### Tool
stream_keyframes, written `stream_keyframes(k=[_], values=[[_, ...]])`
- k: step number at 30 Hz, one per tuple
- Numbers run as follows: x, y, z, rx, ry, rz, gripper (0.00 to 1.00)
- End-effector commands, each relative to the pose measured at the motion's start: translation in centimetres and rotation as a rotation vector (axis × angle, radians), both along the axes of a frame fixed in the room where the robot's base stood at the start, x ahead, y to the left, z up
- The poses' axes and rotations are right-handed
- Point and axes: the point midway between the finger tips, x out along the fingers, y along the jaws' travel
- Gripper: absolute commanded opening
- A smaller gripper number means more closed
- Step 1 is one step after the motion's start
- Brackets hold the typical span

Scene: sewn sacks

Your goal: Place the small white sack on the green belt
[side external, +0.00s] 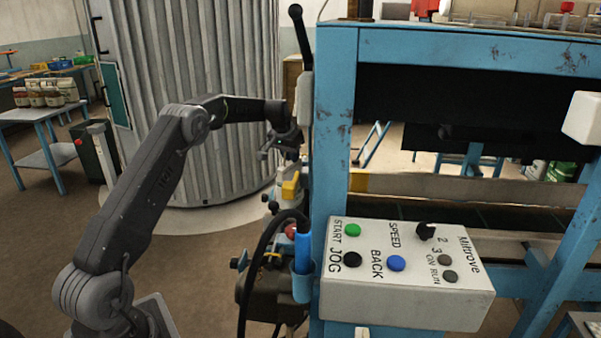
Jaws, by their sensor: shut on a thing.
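My gripper (287,152) is at the end of my arm, just left of the blue machine post. It points down and is shut. A small pale patch shows under its fingers; it fits the small white sack, but it is tiny and partly hidden, so its outline is unclear. The belt shows only as a dark greenish strip (492,216) inside the blue frame, behind the control box. Its far left part is hidden by the post and box. My gripper is outside the frame, to the left of the visible strip.
The blue frame (337,130) stands between my gripper and the visible strip. A control box (405,290) with buttons juts out in front. A yellow-topped device (291,186) is below my gripper. A corrugated silo (190,80) stands behind my arm. Sacks (45,95) sit on a far-left table.

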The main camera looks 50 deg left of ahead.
Motion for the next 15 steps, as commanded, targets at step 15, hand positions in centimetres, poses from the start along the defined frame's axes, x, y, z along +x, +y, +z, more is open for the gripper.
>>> stream_keyframes(k=[15], values=[[2.3,-1.6,-3.8,0.001,-0.002,0.001,0.00]])
